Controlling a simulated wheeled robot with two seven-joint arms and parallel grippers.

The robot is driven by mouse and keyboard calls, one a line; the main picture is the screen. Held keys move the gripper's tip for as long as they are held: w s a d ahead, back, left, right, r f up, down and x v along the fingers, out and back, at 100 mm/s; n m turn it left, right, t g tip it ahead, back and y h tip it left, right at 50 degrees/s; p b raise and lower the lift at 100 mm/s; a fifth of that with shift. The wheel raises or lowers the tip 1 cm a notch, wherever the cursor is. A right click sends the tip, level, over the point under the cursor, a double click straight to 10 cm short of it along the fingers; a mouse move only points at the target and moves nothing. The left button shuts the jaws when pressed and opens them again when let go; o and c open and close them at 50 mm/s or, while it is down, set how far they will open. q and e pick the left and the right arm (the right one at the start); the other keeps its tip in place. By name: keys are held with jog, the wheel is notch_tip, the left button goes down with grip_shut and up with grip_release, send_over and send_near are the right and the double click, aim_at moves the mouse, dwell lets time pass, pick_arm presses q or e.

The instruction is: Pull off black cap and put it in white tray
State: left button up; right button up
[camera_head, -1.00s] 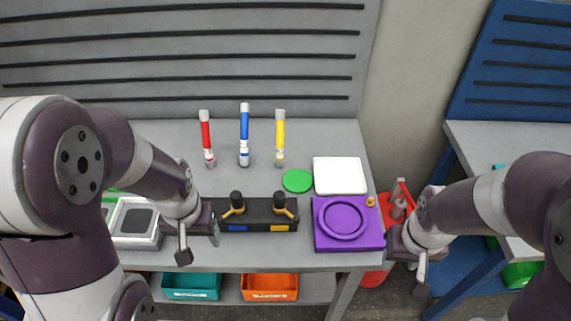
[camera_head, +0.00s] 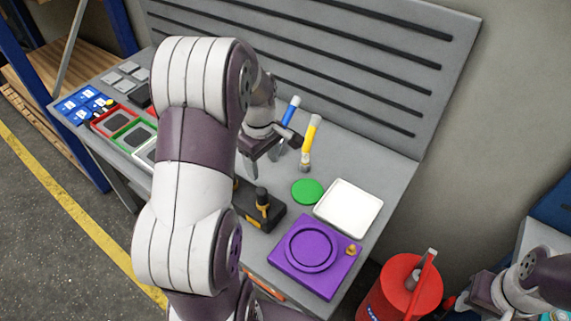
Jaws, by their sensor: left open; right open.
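The white tray (camera_head: 348,208) lies empty on the grey bench, behind the purple block. A black block (camera_head: 268,216) with a yellow lever carries an upright black cap (camera_head: 262,196); its left part is hidden behind my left arm. My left gripper (camera_head: 265,158) is open above the rear of the bench, just left of the yellow-and-white tube (camera_head: 309,145) and in front of the blue-and-white tube (camera_head: 290,108). Whether anything stands between its fingers is hard to tell. My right gripper (camera_head: 462,307) is low at the lower right, off the bench and away from these objects.
A purple block (camera_head: 330,268) with a round recess sits at the bench's near right corner, a green disc (camera_head: 307,191) beside the tray. A red canister (camera_head: 400,290) stands on the floor. Framed parts (camera_head: 118,122) and blue pieces (camera_head: 82,103) lie at the left.

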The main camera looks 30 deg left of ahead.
aim_at(261, 191)
pick_arm(q)
jog(key=f, duration=0.1)
jog(key=s+a+f+n, duration=0.1)
jog(key=shift+a+f+p, duration=0.2)
jog(key=shift+f+p, duration=0.15)
jog(key=shift+f, duration=0.05)
jog(key=f, duration=0.3)
jog(key=f+p, duration=0.1)
jog(key=f, duration=0.5)
jog(key=shift+w+d, duration=0.15)
jog(key=shift+d, duration=0.1)
jog(key=shift+f+p, duration=0.3)
jog(key=shift+f, duration=0.2)
jog(key=shift+d, duration=0.1)
pick_arm(e)
jog(key=shift+s+a+r, duration=0.1)
jog(key=shift+a+r, duration=0.15)
jog(key=shift+r, duration=0.35)
jog(key=shift+s+a+r, duration=0.1)
jog(key=shift+a+r, duration=0.15)
jog(key=shift+r, duration=0.35)
pick_arm(q)
grip_shut()
